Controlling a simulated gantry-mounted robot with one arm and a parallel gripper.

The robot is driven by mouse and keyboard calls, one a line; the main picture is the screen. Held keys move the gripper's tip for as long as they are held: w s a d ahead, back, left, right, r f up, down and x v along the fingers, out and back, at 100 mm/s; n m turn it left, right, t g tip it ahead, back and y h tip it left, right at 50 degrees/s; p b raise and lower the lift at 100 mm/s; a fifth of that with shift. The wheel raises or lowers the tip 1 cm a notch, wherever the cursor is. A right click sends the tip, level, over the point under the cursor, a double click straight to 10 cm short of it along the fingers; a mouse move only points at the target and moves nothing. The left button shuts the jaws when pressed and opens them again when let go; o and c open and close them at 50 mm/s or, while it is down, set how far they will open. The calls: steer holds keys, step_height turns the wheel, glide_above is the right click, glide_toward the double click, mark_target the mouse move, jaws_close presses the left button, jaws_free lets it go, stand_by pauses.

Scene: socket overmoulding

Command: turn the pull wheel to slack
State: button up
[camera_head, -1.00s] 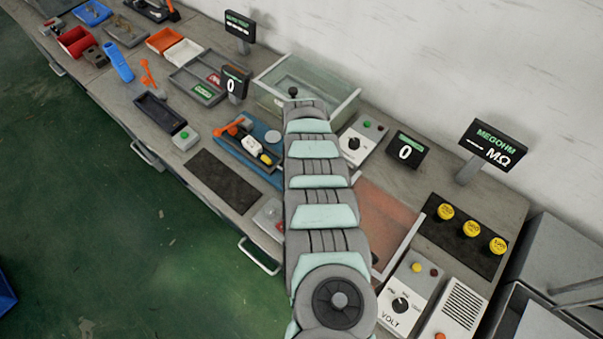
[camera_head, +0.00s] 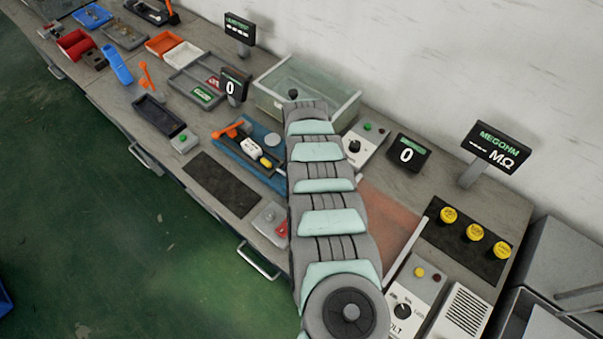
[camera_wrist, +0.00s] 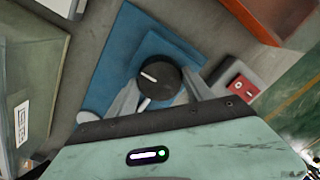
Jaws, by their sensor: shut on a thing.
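In the wrist view, the pull wheel looks like a round black knob (camera_wrist: 159,80) with a white index line, set on a blue plate (camera_wrist: 118,58). My gripper (camera_wrist: 160,92) has one grey finger on each side of the knob and is shut on it. The white line is tilted, its right end lower. In the head view my arm covers the gripper and the knob. Part of a blue fixture (camera_head: 262,133) with an orange lever (camera_head: 228,131) shows left of the arm.
A grey box with a red switch (camera_wrist: 238,86) stands close right of the fingers. A clear-walled tank (camera_head: 335,105) stands behind the arm. Meter boxes and a display (camera_head: 407,154) are to the right. A dark mat (camera_head: 222,184) lies bare at left.

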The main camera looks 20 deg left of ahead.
steer(key=o, duration=1.4)
steer(key=shift+c, duration=0.2)
step_height(320, 180, up, 11)
steer(key=shift+p, duration=0.35)
steer(key=shift+f, duration=0.1)
